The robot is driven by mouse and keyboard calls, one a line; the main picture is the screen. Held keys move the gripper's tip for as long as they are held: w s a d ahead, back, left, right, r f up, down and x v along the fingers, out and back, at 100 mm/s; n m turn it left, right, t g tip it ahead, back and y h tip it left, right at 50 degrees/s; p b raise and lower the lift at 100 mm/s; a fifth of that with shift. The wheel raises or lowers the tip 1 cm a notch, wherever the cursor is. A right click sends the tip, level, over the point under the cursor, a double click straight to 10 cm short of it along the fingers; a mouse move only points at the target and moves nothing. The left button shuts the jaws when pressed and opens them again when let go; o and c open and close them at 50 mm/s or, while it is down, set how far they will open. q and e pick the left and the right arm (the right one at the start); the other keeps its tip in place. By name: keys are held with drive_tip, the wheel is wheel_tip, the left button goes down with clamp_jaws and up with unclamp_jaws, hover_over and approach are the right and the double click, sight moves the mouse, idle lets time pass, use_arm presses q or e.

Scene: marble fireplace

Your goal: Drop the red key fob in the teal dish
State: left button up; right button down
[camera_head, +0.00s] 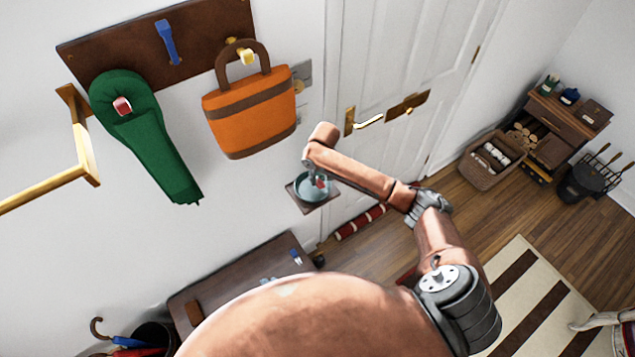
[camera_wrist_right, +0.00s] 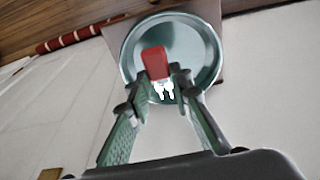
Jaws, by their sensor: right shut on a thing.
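The red key fob (camera_wrist_right: 155,62) is held between the fingertips of my right gripper (camera_wrist_right: 160,79), with pale keys hanging at it. In the wrist view the fob shows in front of the round teal dish (camera_wrist_right: 200,45); its height over the dish is hard to tell. In the head view the dish (camera_head: 304,189) sits on a small wall shelf (camera_head: 318,208), and my right gripper (camera_head: 317,176) is over it, with a bit of the red fob (camera_head: 321,182) visible. My left gripper is not in view.
A wooden rack (camera_head: 110,55) on the wall holds a green scarf (camera_head: 160,150) and an orange bag (camera_head: 250,115). A white door (camera_head: 395,70) with a brass handle is right of the shelf. A dark bench (camera_head: 245,275) stands below.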

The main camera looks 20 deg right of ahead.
sight(318, 180)
drive_tip(key=shift+w+f, duration=0.2)
drive_tip(key=shift+f, duration=0.1)
drive_tip(key=shift+d+f, duration=0.1)
drive_tip(key=shift+f, duration=1.4)
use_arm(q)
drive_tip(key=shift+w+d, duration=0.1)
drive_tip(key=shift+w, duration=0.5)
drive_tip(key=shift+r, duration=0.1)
use_arm(e)
drive_tip(key=shift+f, duration=0.15)
drive_tip(key=shift+f, duration=0.1)
drive_tip(key=c, duration=1.7)
unclamp_jaws()
drive_tip(key=shift+c, duration=0.2)
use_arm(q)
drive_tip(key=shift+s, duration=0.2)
